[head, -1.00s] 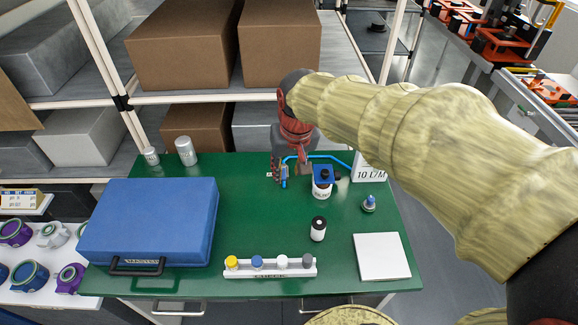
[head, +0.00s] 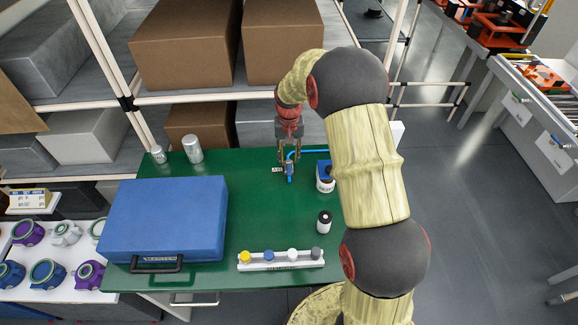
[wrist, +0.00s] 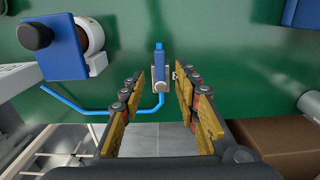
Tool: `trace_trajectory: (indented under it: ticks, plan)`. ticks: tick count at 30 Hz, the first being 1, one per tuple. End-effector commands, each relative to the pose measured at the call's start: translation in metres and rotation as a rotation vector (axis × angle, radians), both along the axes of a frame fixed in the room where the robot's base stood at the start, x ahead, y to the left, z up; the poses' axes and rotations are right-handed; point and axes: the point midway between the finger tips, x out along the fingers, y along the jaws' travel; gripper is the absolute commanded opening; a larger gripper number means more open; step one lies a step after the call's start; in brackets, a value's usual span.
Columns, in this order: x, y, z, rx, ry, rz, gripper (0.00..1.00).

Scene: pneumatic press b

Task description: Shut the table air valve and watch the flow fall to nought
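The table air valve is a small metal body with a blue lever (wrist: 159,68), fed by a blue hose (wrist: 90,110). In the head view its blue part (head: 290,172) shows just below my gripper (head: 289,156). My gripper (wrist: 157,84) is open, with one finger on each side of the valve in the wrist view. Whether a finger touches the lever I cannot tell. A blue-topped unit (head: 324,168) with a white canister stands right of the valve; it shows in the wrist view (wrist: 62,48) with a black knob. No flow reading is legible now.
A blue case (head: 165,218) lies on the green table (head: 255,215). A white rack of coloured caps (head: 281,260) and a black-and-white bottle (head: 324,222) stand near the front. Two grey cans (head: 192,149) are at the back left. Shelves with cardboard boxes (head: 186,42) rise behind.

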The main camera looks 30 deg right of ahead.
Motion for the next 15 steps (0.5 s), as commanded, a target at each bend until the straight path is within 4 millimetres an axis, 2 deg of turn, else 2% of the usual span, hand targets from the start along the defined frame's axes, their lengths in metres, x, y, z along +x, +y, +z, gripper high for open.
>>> trace_trajectory:
  ticks: [1, 6, 10, 15]
  plan:
    - [-0.001, 0.0, -0.011, 0.001, 0.004, 0.0, 0.32]
    - [-0.001, 0.0, -0.037, 0.001, 0.003, 0.001, 0.32]
    - [-0.001, 0.0, -0.051, 0.001, 0.003, 0.001, 0.32]
    - [0.0, 0.0, -0.058, 0.0, 0.0, 0.001, 0.32]
